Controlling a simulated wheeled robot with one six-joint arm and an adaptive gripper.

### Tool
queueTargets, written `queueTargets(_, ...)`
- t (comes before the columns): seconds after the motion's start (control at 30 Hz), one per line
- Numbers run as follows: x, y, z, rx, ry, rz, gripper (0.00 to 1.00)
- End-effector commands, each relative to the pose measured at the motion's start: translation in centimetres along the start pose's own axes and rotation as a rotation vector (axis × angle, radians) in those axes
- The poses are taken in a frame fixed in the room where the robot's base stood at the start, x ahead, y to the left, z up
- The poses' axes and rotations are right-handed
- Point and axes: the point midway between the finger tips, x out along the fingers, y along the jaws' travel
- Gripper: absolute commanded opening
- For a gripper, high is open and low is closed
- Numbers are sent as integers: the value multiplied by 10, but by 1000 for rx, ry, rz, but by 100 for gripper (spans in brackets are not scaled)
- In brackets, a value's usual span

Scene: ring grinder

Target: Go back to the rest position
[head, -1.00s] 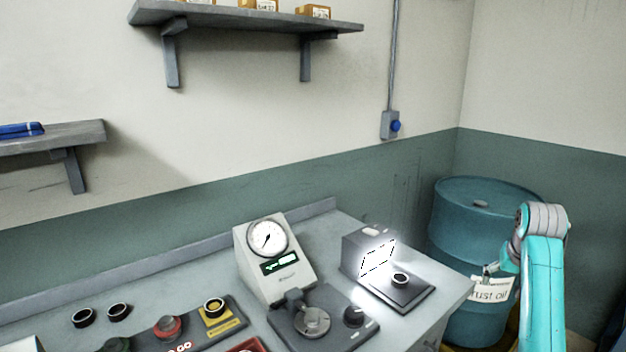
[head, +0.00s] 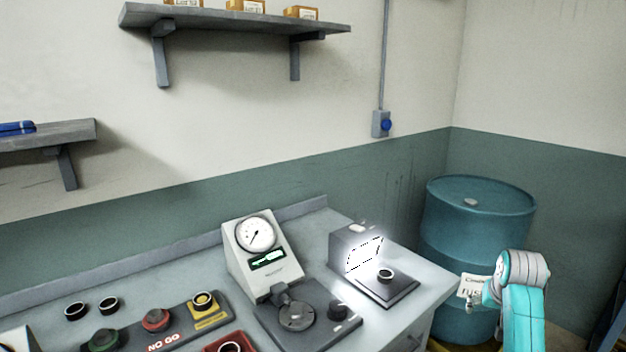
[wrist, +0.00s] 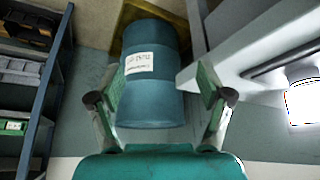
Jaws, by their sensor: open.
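My gripper (wrist: 160,98) shows in the wrist view with its two fingers spread wide apart and nothing between them. Beyond the fingers, the blue drum is in view, apart from them. In the head view my teal arm is at the lower right, in front of the drum and to the right of the bench. The gripper's fingers cannot be made out in the head view.
The blue drum (head: 478,225) stands past the bench's right end; it also shows in the wrist view (wrist: 150,85). The bench (head: 415,262) holds a dial gauge (head: 262,255), a lit box (head: 358,248) and several rings. Shelving (wrist: 28,75) stands left in the wrist view.

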Motion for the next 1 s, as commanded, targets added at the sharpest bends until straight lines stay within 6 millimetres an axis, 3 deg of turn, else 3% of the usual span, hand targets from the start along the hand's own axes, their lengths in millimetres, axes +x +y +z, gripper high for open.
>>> queueTargets(0.3,72,-28,90,-43,88,-25,78)
queueTargets(0.5,103,-43,157,-71,160,-45,78)
queueTargets(0.73,120,-57,236,-101,240,-70,78)
queueTargets(1.0,115,-66,328,-134,336,-102,78)
